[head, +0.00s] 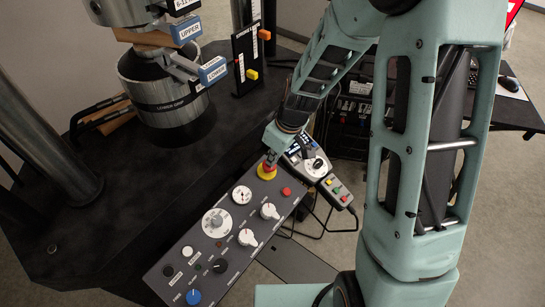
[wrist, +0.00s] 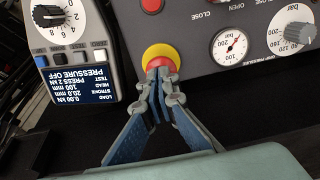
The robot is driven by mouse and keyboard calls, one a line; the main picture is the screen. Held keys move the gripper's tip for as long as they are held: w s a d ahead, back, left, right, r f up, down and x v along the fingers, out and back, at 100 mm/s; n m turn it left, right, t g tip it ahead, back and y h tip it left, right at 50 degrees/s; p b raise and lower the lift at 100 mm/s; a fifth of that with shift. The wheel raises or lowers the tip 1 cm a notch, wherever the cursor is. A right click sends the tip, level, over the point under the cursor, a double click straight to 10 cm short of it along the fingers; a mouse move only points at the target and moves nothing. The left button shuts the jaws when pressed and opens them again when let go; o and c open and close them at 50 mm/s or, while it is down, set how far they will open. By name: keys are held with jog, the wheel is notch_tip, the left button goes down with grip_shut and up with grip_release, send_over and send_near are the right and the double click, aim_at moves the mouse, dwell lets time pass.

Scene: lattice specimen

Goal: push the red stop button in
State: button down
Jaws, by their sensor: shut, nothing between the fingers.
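The red stop button (wrist: 161,63) sits in a yellow round collar at the edge of a dark control panel (wrist: 195,62). In the head view the yellow collar (head: 266,174) shows at the panel's upper end, with the red cap partly behind my fingertips. My gripper (wrist: 160,78) is shut and empty. Its fingertips overlap the near side of the red cap in the wrist view. In the head view my gripper (head: 270,160) points down right at the button. I cannot tell whether the tips touch the cap or how far it is pressed.
A second, plain red button (head: 286,191) is close by, with gauges and knobs along the panel. A grey display box (wrist: 75,52) stands left of the button in the wrist view. A steel testing machine (head: 165,90) stands behind.

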jog(key=shift+f, duration=0.15)
jog(key=shift+b+x, duration=0.95)
jog(key=shift+b, duration=0.15)
jog(key=shift+s, duration=0.2)
jog(key=shift+f, duration=0.15)
jog(key=shift+r, duration=0.55)
jog(key=p+v, duration=0.2)
jog(key=v, duration=1.1)
jog(key=shift+r, duration=0.4)
jog(key=shift+d, duration=0.1)
